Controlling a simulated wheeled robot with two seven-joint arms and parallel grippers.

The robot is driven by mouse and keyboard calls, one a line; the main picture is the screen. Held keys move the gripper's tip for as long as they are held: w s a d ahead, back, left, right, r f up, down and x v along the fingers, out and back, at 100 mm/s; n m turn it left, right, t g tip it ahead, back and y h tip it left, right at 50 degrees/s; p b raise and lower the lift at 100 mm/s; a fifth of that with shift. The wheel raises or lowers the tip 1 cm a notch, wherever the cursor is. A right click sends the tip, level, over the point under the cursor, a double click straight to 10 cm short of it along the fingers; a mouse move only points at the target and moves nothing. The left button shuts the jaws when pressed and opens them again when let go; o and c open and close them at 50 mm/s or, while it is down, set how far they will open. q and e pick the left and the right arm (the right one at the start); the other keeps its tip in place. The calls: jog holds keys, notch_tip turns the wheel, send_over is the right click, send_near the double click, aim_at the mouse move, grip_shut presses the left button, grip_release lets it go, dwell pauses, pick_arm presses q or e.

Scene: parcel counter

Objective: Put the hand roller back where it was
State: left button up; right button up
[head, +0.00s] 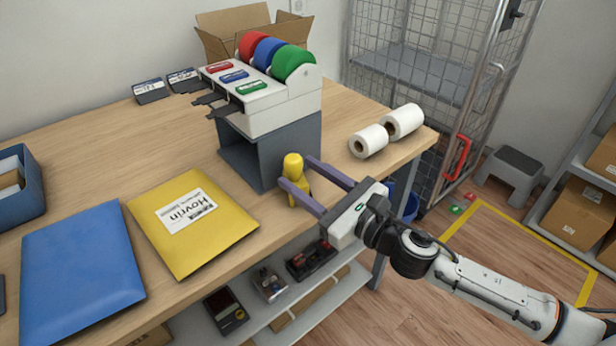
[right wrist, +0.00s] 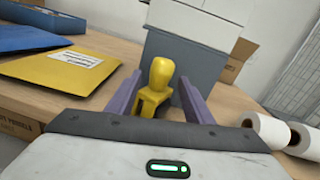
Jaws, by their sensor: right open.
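The yellow hand roller (head: 293,168) stands upright on the wooden counter near its front edge, just in front of the grey stand. It also shows in the right wrist view (right wrist: 160,78), in the space between my two purple fingers. My right gripper (head: 297,172) is open, with one finger on each side of the roller. In the right wrist view gaps show between the roller and both fingers. The roller's lower part is partly hidden by the near finger and the gripper body. My left gripper is not in view.
The grey stand (head: 240,158) carries a white dispenser with red, blue and green rolls. White paper rolls (head: 368,141) lie to the right. A yellow envelope (head: 190,222) and a blue envelope (head: 80,272) lie left. A wire cage (head: 425,75) stands beyond the counter's right end.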

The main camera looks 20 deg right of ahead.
jog(key=shift+r, duration=0.3)
jog(key=shift+r+p, duration=0.5)
jog(key=shift+p, duration=0.1)
jog(key=b+v, duration=0.4)
jog(key=v, duration=0.8)
jog(key=s+d+f+m+g+h, duration=0.1)
jog(key=d+f+m+h, duration=0.15)
jog(key=f+m, duration=0.75)
jog(key=s+d+f+m+g+h, duration=0.1)
jog(key=s+f+m+h, duration=0.15)
jog(key=f+m, duration=0.7)
jog(key=s+a+f+m+g, duration=0.3)
jog(key=f+m, duration=0.4)
jog(key=m, duration=0.3)
jog(key=s+a+f+m+g, duration=0.2)
jog(key=s+a+f+m, duration=0.4)
jog(key=m, duration=0.5)
notch_tip(320, 180, down, 2)
jog(key=shift+s+g, duration=0.4)
jog(key=shift+s, duration=0.65)
